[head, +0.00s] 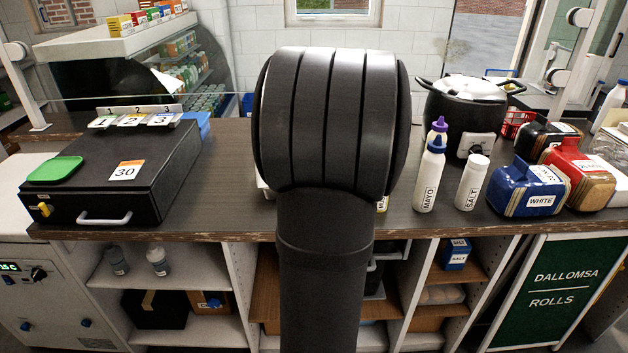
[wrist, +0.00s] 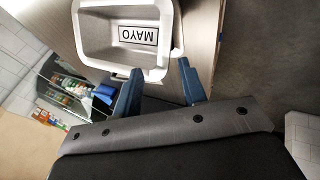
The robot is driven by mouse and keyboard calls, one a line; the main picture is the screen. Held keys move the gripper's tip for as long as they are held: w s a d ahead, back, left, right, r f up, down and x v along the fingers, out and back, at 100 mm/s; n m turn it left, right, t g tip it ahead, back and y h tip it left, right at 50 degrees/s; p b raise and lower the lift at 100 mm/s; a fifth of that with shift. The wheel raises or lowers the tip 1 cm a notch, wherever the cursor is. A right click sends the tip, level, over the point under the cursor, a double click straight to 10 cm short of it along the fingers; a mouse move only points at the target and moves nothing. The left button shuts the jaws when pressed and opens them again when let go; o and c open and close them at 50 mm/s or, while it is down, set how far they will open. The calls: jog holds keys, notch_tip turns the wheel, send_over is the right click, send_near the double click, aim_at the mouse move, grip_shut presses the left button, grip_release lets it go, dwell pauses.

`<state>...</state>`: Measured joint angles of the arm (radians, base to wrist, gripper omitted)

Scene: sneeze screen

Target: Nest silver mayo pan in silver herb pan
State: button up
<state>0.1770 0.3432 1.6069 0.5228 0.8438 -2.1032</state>
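The mayo pan (wrist: 95,62) is a pale, open rectangular pan with a MAYO label inside, at the top of the wrist view. My gripper (wrist: 160,68) is open, its two blue fingers apart at the pan's near rim. The wrist view does not show clearly whether they touch it. A second pale edge (wrist: 178,35) shows just right of the mayo pan; I cannot tell whether it is the herb pan. In the head view my arm hides the gripper and most of the counter behind it. Only a pale sliver (head: 262,186) shows at its left side.
Right of my arm are a mayo bottle (head: 429,180), a salt bottle (head: 472,182), a black pot (head: 462,112) and a blue WHITE package (head: 526,190). Bare counter shows left of my arm.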

jog(key=shift+v, duration=1.55)
jog(key=shift+x, duration=2.5)
jog(key=shift+o, duration=0.5)
